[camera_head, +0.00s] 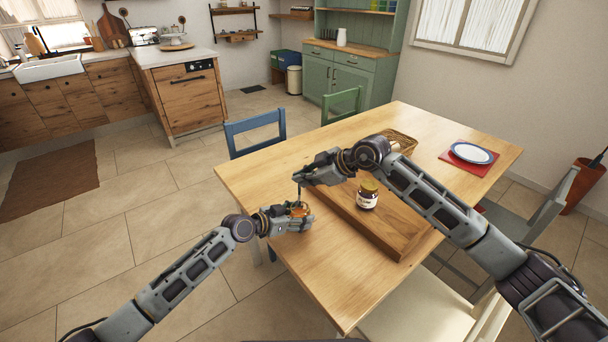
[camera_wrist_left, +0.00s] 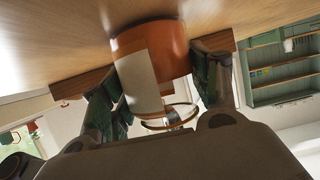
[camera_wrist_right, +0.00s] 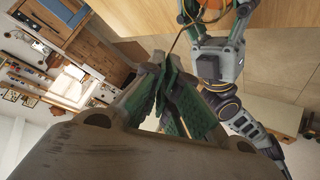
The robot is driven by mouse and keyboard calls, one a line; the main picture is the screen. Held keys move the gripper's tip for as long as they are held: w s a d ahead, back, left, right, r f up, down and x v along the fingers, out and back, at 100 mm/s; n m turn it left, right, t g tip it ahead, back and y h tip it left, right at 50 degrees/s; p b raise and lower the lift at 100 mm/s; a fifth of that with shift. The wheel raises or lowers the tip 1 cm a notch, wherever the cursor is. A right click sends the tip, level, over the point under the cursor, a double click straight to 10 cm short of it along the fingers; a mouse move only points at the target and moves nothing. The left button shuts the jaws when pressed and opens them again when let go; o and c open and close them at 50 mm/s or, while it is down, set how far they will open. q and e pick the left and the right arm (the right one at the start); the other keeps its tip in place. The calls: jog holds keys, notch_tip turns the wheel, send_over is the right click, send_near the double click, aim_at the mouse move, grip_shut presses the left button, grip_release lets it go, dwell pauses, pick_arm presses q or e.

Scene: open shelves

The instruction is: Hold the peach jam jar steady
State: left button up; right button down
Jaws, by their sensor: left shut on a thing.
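The orange peach jam jar (camera_head: 297,212) stands near the left edge of the table. In the left wrist view the jar (camera_wrist_left: 175,48) shows a pale label and a wire ring at its mouth end. My left gripper (camera_head: 305,219) is shut on the jar, one finger on each side. My right gripper (camera_head: 298,180) is above the jar, its fingers shut on a thin dark stick-like utensil (camera_head: 299,192) that points down toward the jar. In the right wrist view the utensil (camera_wrist_right: 174,43) leaves the fingertips toward the jar; whether its tip is inside I cannot tell.
A wooden tray (camera_head: 385,236) lies right of the jar, partly under my right arm. A dark jar with a white label (camera_head: 367,200) stands in it. A wicker basket (camera_head: 400,144) and a plate on a red mat (camera_head: 471,153) are farther back. The near table corner is clear.

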pick_arm(q)
jog(key=shift+s+f, duration=0.2)
jog(key=shift+f, duration=0.25)
pick_arm(e)
jog(key=shift+f, duration=1.4)
jog(key=c, duration=1.6)
grip_release()
jog(key=shift+o, duration=0.2)
jog(key=v, duration=1.2)
pick_arm(q)
jog(key=shift+r, duration=0.1)
